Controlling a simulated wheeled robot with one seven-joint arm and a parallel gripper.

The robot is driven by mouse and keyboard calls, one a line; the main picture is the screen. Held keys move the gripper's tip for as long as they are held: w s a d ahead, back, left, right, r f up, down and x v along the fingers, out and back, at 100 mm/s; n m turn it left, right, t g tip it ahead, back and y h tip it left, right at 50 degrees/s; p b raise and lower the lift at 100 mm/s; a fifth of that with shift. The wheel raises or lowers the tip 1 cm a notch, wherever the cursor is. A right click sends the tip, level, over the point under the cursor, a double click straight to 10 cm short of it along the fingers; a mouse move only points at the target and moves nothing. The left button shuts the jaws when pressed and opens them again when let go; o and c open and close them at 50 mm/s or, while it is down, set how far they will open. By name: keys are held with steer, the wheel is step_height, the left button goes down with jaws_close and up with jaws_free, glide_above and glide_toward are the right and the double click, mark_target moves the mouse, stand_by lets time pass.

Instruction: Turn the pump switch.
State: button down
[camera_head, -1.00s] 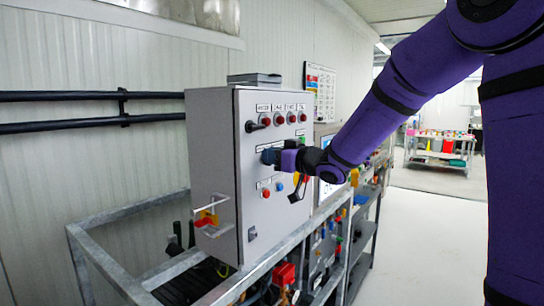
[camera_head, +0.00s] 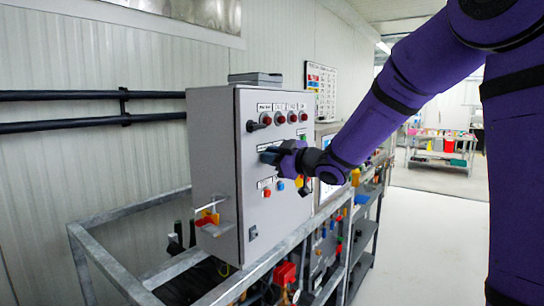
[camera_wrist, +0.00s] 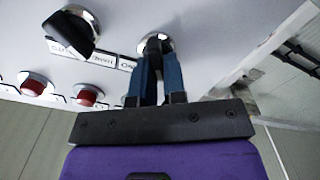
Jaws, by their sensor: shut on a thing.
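A grey control box (camera_head: 211,165) stands on a metal frame, its front panel facing right. My gripper (camera_head: 270,156) is at the middle of this panel. In the wrist view, the two blue fingers of my gripper (camera_wrist: 158,62) are close together around a black rotary switch (camera_wrist: 153,43) with a silver collar. They are shut on its handle, and the fingertips partly hide it. A second black rotary switch (camera_wrist: 70,40) is to the left in that view, apart from the fingers. In the head view, my gripper hides the held switch.
Red lamps (camera_head: 280,118) line the panel's top beside another black switch (camera_head: 255,125). A red-yellow handle (camera_head: 208,217) juts from the box's side. The floor at right is clear.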

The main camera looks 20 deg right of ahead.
steer(key=shift+s+a+f+n, duration=0.1)
steer(key=shift+f+n, duration=0.05)
steer(key=shift+n, duration=1.05)
steer(key=c, duration=1.2)
jaws_free()
steer(key=v, duration=1)
steer(key=shift+s+d, duration=0.2)
steer(key=shift+s, duration=0.1)
